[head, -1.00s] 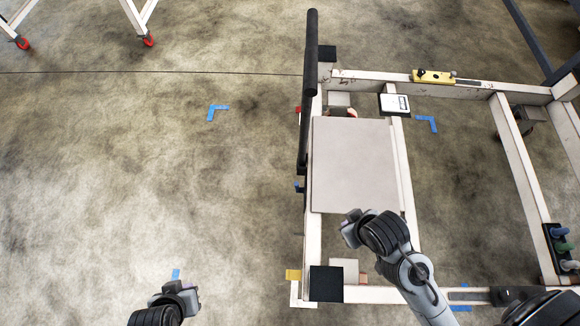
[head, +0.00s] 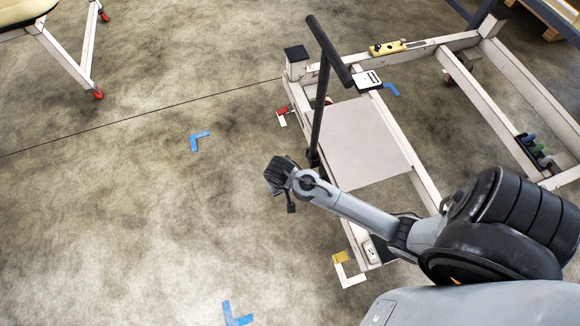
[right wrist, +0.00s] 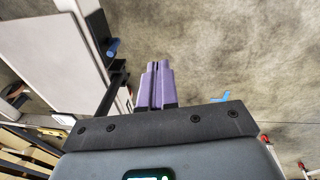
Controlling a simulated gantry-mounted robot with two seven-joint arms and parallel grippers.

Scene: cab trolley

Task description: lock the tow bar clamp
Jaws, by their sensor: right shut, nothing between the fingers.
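The black tow bar (head: 322,105) stands upright at the trolley's left end, with a black crossbar handle (head: 330,50) on top. In the right wrist view, a small blue lever (right wrist: 112,46) sits on a dark fitting beside the pale trolley frame, near the black bar (right wrist: 112,92). I cannot tell whether this clamp is locked. My right gripper (head: 278,176) is left of the bar's lower part. Its purple fingers (right wrist: 155,80) are shut and empty, apart from the lever. My left gripper is out of view.
The white trolley frame (head: 505,92) with its grey panel (head: 360,142) lies to the right. A yellow level (head: 388,47) and a white box (head: 367,80) rest on it. Another wheeled stand (head: 62,57) is at upper left. The floor left of the trolley is open.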

